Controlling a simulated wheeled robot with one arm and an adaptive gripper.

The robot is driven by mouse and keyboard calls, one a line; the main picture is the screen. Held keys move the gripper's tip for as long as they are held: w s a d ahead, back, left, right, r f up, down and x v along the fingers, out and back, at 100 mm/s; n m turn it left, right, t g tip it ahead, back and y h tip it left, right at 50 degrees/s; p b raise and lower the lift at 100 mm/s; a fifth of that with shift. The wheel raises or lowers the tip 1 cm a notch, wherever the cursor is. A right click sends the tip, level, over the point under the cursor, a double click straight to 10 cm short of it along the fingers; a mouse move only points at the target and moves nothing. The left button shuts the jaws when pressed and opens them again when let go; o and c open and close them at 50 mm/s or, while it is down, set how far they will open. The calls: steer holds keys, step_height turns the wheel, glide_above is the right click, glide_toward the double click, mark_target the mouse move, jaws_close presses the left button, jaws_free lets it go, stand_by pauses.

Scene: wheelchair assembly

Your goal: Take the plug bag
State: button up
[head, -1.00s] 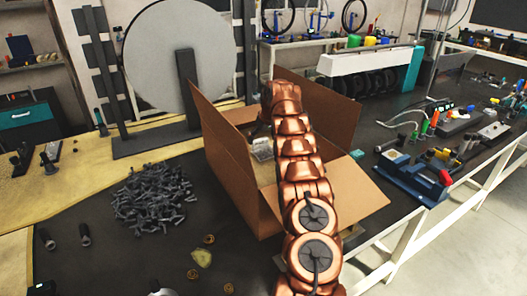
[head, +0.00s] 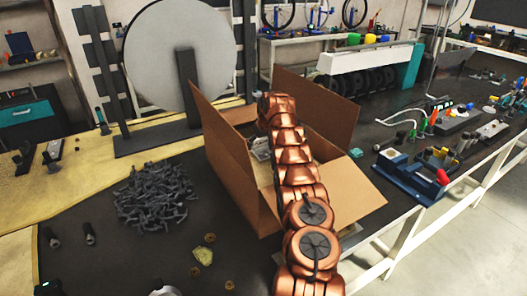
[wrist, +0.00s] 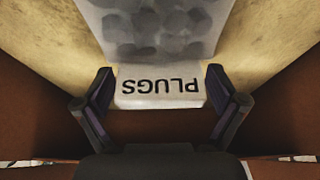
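The plug bag (wrist: 160,88) shows in the wrist view as a clear bag with dark round contents and a white label reading "PLUGS", upside down in the picture. My gripper (wrist: 159,80) is open, with one finger on each side of the label; I cannot tell whether they touch it. In the head view the cardboard box (head: 241,185) stands open on the dark table, and my arm reaches into it. A pale clear bag (head: 259,150) shows inside the box, left of my arm. My fingers are hidden there by the arm.
A pile of grey parts (head: 155,196) lies left of the box, with small brass rings (head: 210,238) in front. A blue vise-like tool (head: 410,177) stands to the right. The box walls and raised flaps (head: 318,105) surround my arm closely.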

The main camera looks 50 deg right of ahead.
steer(key=c, duration=1)
steer(key=shift+o, duration=0.2)
steer(key=shift+r, duration=0.1)
